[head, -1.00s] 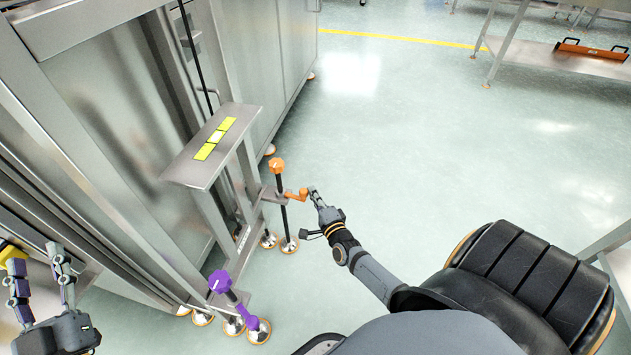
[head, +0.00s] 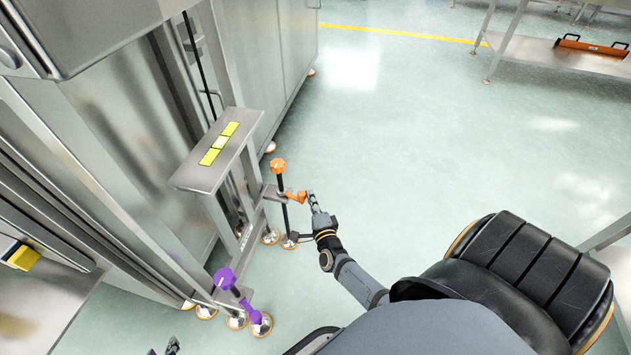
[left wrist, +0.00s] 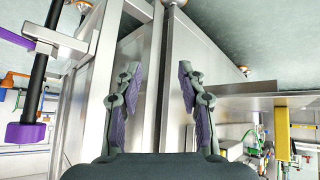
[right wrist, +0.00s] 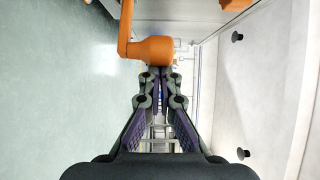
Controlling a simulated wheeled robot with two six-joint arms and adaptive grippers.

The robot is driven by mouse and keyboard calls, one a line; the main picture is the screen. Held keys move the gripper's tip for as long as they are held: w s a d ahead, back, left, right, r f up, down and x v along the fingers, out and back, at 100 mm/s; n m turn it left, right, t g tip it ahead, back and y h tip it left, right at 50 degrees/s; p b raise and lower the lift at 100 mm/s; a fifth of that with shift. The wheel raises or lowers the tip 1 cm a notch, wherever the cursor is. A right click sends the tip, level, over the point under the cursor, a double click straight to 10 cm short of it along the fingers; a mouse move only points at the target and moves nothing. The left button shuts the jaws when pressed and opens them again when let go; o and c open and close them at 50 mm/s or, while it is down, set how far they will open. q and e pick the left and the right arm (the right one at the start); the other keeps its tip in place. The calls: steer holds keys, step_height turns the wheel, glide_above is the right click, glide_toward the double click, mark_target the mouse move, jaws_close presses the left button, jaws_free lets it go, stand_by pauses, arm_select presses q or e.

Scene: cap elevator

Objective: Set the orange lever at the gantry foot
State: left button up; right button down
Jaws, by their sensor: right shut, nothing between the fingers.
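The orange lever (head: 296,196) sticks out to the right from the foot of the gantry (head: 254,215), below an orange knob (head: 277,165) on a dark rod. My right gripper (head: 312,198) is at the lever's outer end, with shut, empty fingers. In the right wrist view the fingertips (right wrist: 160,76) meet just below the orange lever's rounded end (right wrist: 150,49); I cannot tell whether they touch it. My left gripper (left wrist: 158,75) is open and empty beside metal posts. In the head view only bits of it (head: 172,346) show at the bottom edge.
A purple knob (head: 224,278) and purple lever (head: 250,311) stand at the nearer gantry foot. A steel platform (head: 198,180) with yellow marks overhangs the feet. Tall steel cabinets line the left. The floor right of the gantry is clear. A black padded part (head: 540,260) lies lower right.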

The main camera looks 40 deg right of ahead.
arm_select(q)
steer(key=s+f+g, duration=0.2)
steer(key=s+f, duration=0.1)
steer(key=s, duration=0.2)
steer(key=shift+s+d+f+g+p, duration=0.25)
steer(key=shift+s+f+g+p, duration=0.05)
steer(key=shift+s+g+p, duration=0.1)
arm_select(e)
steer(key=shift+s+a, duration=0.3)
steer(key=shift+a, duration=0.4)
arm_select(q)
steer(key=shift+r, duration=0.1)
arm_select(e)
steer(key=shift+s+a+f, duration=0.15)
steer(key=shift+s+a, duration=0.05)
steer(key=shift+a, duration=0.35)
arm_select(q)
steer(key=shift+d, duration=0.1)
